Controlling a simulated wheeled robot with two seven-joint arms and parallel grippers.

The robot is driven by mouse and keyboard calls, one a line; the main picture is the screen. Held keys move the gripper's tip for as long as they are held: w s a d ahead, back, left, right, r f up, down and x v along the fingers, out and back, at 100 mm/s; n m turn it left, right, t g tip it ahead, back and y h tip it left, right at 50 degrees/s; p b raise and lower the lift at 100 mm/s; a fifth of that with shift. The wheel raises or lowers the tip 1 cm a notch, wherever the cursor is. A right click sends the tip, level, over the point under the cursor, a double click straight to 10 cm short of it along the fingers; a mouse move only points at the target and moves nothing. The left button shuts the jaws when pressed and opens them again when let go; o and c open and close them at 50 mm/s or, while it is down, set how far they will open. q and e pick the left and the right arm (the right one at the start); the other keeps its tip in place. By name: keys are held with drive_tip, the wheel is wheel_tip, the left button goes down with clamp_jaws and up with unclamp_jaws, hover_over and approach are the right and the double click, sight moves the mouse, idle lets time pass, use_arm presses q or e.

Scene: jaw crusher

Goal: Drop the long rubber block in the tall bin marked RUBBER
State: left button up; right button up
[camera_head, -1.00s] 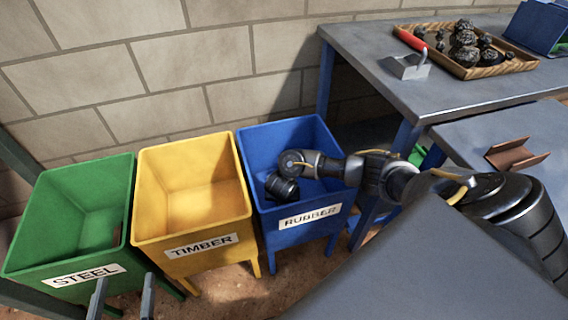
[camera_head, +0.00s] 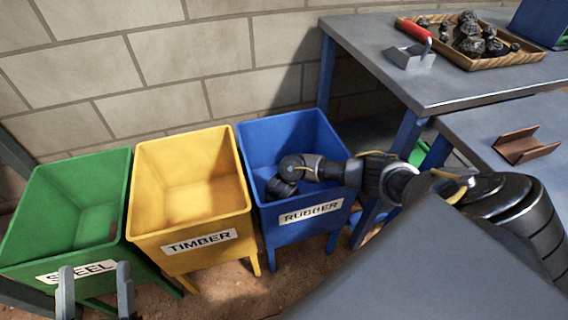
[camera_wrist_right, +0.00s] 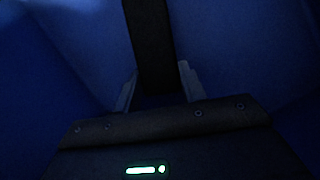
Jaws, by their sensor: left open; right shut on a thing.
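The tall blue bin (camera_head: 272,232) marked RUBBER stands at the right end of the row of bins. My right arm reaches over its rim, with the wrist down inside. The right gripper's fingers are hidden in the head view. In the right wrist view, my right gripper (camera_wrist_right: 158,86) is shut on the long dark rubber block (camera_wrist_right: 149,40), with blue bin walls around it. The block's far end is cut off by the frame. My left gripper (camera_head: 95,285) is open and empty in front of the green bin.
A yellow TIMBER bin (camera_head: 200,264) and a green STEEL bin (camera_head: 70,244) stand to the left. A table (camera_head: 395,80) at the back right holds a rock tray (camera_head: 497,62) and a red-handled trowel (camera_head: 411,55). A brown channel piece (camera_head: 525,148) lies on a nearer grey surface.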

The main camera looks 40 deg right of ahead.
drive_tip(key=shift+f, duration=0.1)
drive_tip(key=o, duration=1.1)
drive_tip(key=shift+c, duration=0.2)
use_arm(q)
drive_tip(key=shift+a+r+t, duration=0.15)
drive_tip(key=shift+t, duration=0.15)
use_arm(e)
drive_tip(key=shift+s+a+r+p, duration=0.15)
drive_tip(key=shift+r+p, duration=0.35)
drive_tip(key=shift+r, duration=0.2)
drive_tip(key=p+v, duration=0.2)
drive_tip(key=shift+s+a+r, duration=0.1)
drive_tip(key=shift+r, duration=0.25)
use_arm(q)
drive_tip(key=a+f+n+g+y+p, duration=0.1)
drive_tip(key=a+f+g+y, duration=0.1)
drive_tip(key=f+g+y, duration=0.4)
drive_tip(key=a+f+n+g+y+p, duration=0.1)
drive_tip(key=a+f+g+y+p, duration=0.2)
drive_tip(key=f, duration=0.5)
drive_tip(key=s+a+f+n+g+y+p, duration=0.2)
drive_tip(key=s+a+f+g, duration=0.5)
drive_tip(key=s+g, duration=0.2)
drive_tip(key=shift+s+a+f+y, duration=0.15)
drive_tip(key=shift+s+a+y, duration=0.15)
drive_tip(key=shift+s+a, duration=0.1)
use_arm(e)
drive_tip(key=v, duration=0.8)
